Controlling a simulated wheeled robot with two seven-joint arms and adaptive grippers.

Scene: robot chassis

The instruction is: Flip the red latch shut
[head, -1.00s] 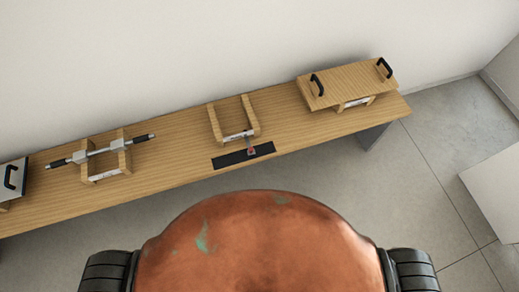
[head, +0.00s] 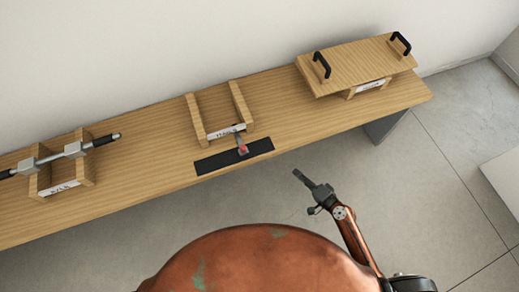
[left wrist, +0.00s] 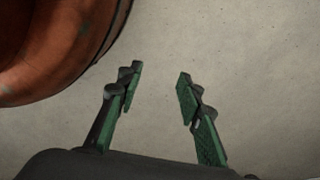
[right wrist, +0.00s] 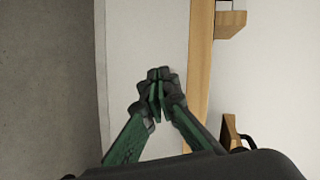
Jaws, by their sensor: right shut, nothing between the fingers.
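The red latch (head: 243,149) is a small grey lever with a red part. It sits at the front of the middle wooden holder, over a black strip (head: 212,162) on the bench. Whether it is open or shut is too small to tell. My right gripper (head: 297,174) is in front of the bench, to the right of the latch and apart from it. In the right wrist view its fingers (right wrist: 157,90) are together and empty. My left gripper (left wrist: 157,80) shows only in its wrist view, open and empty over the floor.
The wooden bench (head: 160,165) runs along the white wall. A metal bar with black grips (head: 75,150) rests on a holder at left. A wooden board with two black handles (head: 350,65) lies on a holder at right. The floor in front is clear.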

